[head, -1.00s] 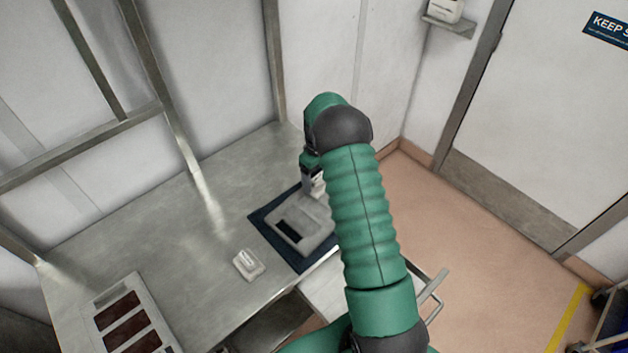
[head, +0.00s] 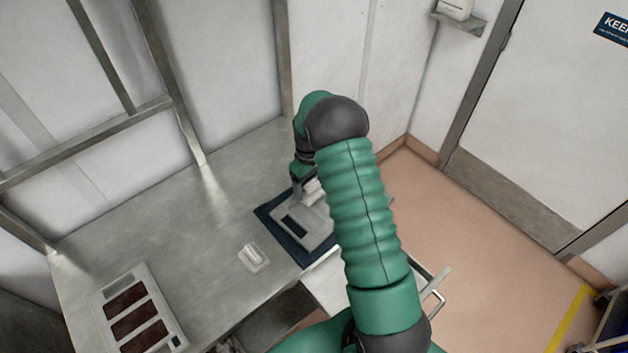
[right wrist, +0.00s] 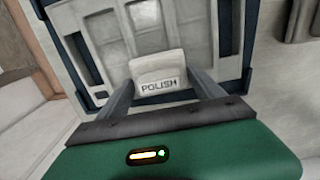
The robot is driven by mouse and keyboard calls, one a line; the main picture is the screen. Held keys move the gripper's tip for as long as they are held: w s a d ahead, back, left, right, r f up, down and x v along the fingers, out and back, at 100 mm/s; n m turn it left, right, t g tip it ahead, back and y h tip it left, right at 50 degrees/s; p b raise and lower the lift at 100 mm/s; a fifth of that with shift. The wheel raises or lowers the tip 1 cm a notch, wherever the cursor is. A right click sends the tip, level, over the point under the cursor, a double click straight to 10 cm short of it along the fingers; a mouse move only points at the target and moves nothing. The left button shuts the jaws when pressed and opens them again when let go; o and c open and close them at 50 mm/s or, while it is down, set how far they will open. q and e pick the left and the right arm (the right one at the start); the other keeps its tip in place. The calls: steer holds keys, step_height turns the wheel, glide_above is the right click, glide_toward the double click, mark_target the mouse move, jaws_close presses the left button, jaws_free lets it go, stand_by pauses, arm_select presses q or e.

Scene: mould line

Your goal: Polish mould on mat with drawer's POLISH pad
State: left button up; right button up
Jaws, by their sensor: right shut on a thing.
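The grey mould (head: 318,228) lies on the dark blue mat (head: 267,219) on the metal bench, partly hidden by my right arm. In the right wrist view the mould (right wrist: 200,42) shows several pale recesses, with the mat (right wrist: 248,60) around it. My right gripper (head: 304,190) is over the mould's far part. It is shut on a white pad marked POLISH (right wrist: 158,78), which is at or just above the mould's face; contact is unclear. The open drawer (head: 322,289) is below the bench's front edge, partly behind my arm. My left gripper is out of view.
A second white pad or block (head: 254,257) lies on the bench left of the mat. A pale tray with dark red-brown slots (head: 165,322) sits at the front left. Frame posts (head: 180,90) rise behind the bench. The middle of the bench is clear.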

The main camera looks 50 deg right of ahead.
steer(key=shift+a+p, duration=0.7)
steer(key=shift+a, duration=2.35)
steer(key=shift+d, duration=3.15)
steer(key=shift+s+d+b, duration=0.15)
steer(key=shift+d+b, duration=0.2)
steer(key=shift+d, duration=2.6)
step_height(320, 180, up, 8)
steer(key=p, duration=0.5)
